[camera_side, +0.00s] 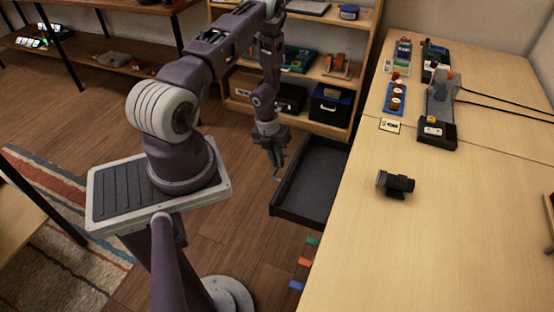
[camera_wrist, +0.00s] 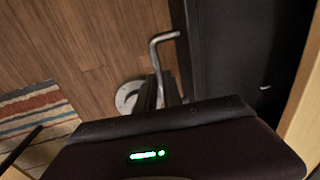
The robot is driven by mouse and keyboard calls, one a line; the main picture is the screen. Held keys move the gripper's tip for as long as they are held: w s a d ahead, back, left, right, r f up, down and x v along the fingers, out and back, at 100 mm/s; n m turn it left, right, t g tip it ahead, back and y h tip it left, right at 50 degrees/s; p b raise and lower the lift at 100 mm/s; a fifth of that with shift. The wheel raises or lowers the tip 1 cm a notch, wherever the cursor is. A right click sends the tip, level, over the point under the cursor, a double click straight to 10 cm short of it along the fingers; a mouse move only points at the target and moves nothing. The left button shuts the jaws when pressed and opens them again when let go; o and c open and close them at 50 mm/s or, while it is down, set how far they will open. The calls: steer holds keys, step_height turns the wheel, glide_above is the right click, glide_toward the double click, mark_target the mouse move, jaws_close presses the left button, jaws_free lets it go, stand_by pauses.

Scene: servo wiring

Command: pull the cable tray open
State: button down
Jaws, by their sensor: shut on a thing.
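The cable tray (camera_side: 305,190) is a shallow dark tray that stands pulled out from under the table's left edge. Its inside looks bare in the side view. In the wrist view its dark floor and wall (camera_wrist: 235,50) fill the upper right. My gripper (camera_side: 277,170) is at the tray's left side, pointing down. It is shut on the tray's handle, a thin grey bent bar (camera_wrist: 156,48) that rises beside the tray wall. The jaws (camera_wrist: 165,95) are partly hidden by the wrist housing, so the exact contact is not clear.
The wooden table (camera_side: 450,230) carries a small black device (camera_side: 395,184). A clear-topped unit (camera_side: 437,115) with black cables and a blue block (camera_side: 396,98) stand farther back. Coloured tabs (camera_side: 304,262) hang at the table's left edge. A shelf (camera_side: 330,80) stands behind.

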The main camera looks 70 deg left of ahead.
steer(key=s+a, duration=0.3)
steer(key=shift+a, duration=0.1)
steer(key=c, duration=1.5)
jaws_free()
steer(key=r, duration=0.4)
steer(key=s+r, duration=0.1)
steer(key=r, duration=0.2)
steer(key=shift+a, duration=0.4)
